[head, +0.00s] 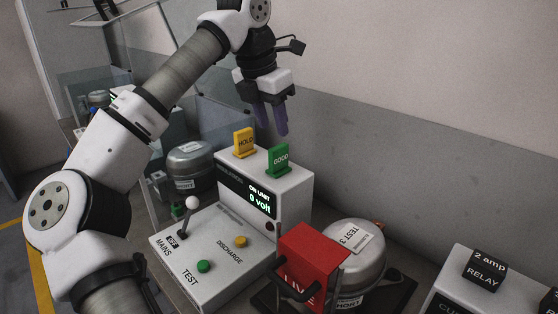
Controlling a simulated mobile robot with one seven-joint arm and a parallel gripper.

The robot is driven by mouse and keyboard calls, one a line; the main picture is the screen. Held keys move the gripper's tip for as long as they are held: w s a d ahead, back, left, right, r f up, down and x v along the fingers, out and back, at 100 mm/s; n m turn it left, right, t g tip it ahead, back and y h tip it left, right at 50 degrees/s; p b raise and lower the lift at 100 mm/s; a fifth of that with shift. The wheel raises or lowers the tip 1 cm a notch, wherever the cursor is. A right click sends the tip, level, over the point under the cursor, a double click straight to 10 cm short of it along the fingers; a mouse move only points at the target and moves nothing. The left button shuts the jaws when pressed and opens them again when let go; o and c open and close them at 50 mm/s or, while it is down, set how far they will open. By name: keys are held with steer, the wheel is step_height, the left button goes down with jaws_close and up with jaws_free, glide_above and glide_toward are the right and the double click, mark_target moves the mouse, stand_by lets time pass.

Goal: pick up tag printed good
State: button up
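The green tag printed GOOD (279,160) stands upright on top of the white tester box (293,187), at its right part. A yellow tag printed HOLD (243,143) stands to its left on the same box. My gripper (271,122) points down above the tags, with its two purple fingers apart and nothing between them. Its fingertips appear above and slightly behind the tags; the exact height gap is hard to tell. No part of the green tag's front face is hidden.
The box has a display reading 0 volt, a lever (191,204) and buttons. A red LIVE cover (309,258) stands in front right, by a grey compressor (354,262). Another compressor (192,161) is behind left. A relay box (480,290) is at right.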

mark_target(278, 146)
steer(key=p+x, duration=0.1)
steer(key=x, duration=0.8)
steer(key=shift+f, duration=0.3)
steer(key=c, duration=0.7)
step_height(278, 146, up, 20)
steer(key=shift+p, duration=0.45)
